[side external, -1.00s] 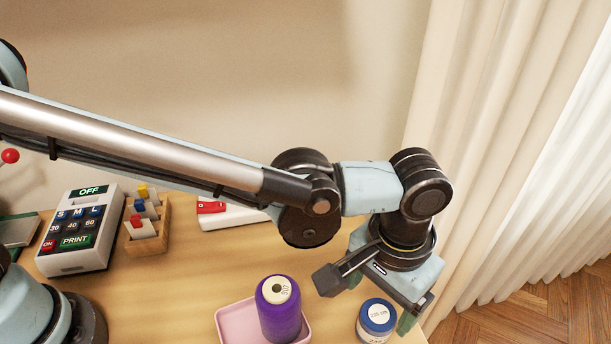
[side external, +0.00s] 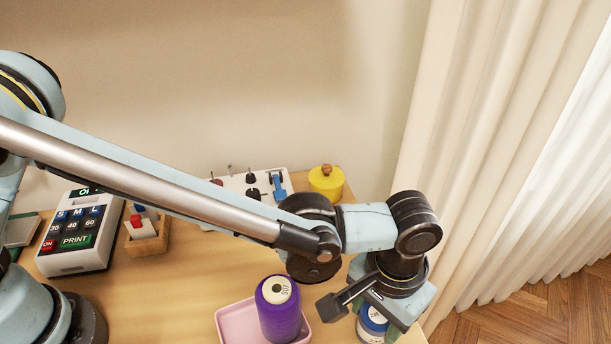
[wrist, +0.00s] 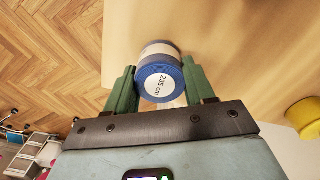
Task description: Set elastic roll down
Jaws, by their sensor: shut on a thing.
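The elastic roll (wrist: 160,70) is a short cylinder with blue ends, a pale band and a white "235 cm" label. In the wrist view it sits between the two green fingers of my gripper (wrist: 155,88), which is shut on it. In the side view the elastic roll (side external: 372,324) is upright near the table's right edge, partly covered by my gripper (side external: 376,318). Its base is hidden there, so I cannot tell whether it touches the table (side external: 190,285).
A purple thread cone (side external: 279,312) stands on a pink tray (side external: 232,322) left of the roll. A yellow pot (side external: 326,183), a white switch box (side external: 238,182), a wooden holder (side external: 150,243) and a keypad device (side external: 75,257) stand further back. Wooden floor (side external: 530,310) lies beyond the right edge.

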